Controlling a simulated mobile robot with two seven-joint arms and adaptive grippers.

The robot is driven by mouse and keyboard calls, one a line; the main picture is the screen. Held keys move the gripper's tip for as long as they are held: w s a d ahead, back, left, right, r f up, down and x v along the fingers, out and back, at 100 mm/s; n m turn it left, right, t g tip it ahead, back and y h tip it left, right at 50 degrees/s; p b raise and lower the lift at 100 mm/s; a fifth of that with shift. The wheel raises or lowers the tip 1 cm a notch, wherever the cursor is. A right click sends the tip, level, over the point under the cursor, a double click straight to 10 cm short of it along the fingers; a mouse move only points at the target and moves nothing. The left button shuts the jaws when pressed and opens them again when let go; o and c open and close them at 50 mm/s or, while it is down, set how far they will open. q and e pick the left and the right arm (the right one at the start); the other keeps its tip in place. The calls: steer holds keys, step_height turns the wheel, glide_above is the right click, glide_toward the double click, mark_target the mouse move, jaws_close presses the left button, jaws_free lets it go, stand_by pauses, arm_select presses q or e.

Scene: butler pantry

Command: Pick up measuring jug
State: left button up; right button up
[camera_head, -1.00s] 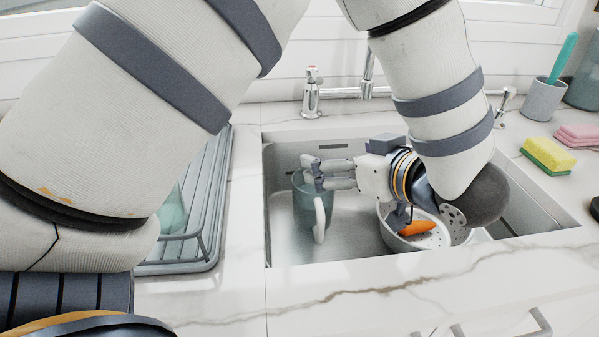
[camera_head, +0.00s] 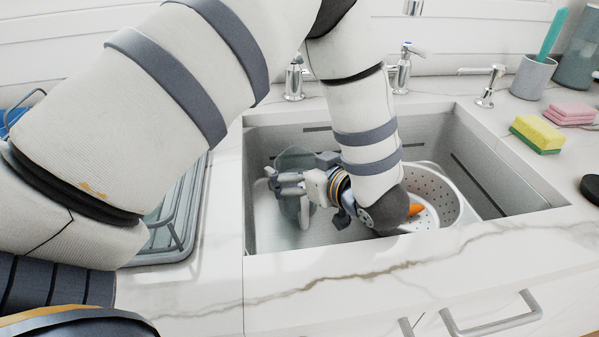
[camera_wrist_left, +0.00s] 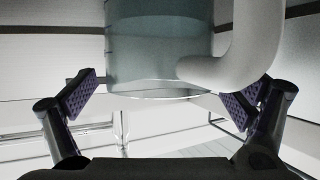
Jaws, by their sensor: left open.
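The measuring jug (camera_head: 296,158) is a clear teal vessel with a pale handle, in the left part of the sink. My left gripper (camera_head: 272,181) is down in the sink in front of the jug and hides part of it. In the left wrist view, the jug (camera_wrist_left: 158,50) fills the upper middle, with its thick pale handle (camera_wrist_left: 245,45) on the right. The two fingers are spread wide, one on each side of the jug's near edge. Neither pad clearly touches it. My right gripper is not in view.
A white colander (camera_head: 446,190) with an orange item (camera_head: 415,210) sits in the sink, right beside my left wrist. The sink walls enclose the gripper. A dish rack (camera_head: 172,235) stands left of the sink; sponges (camera_head: 538,133) and taps (camera_head: 401,70) are around it.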

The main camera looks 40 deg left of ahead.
arm_select(q)
steer(key=shift+r, duration=0.1)
steer(key=c, duration=2)
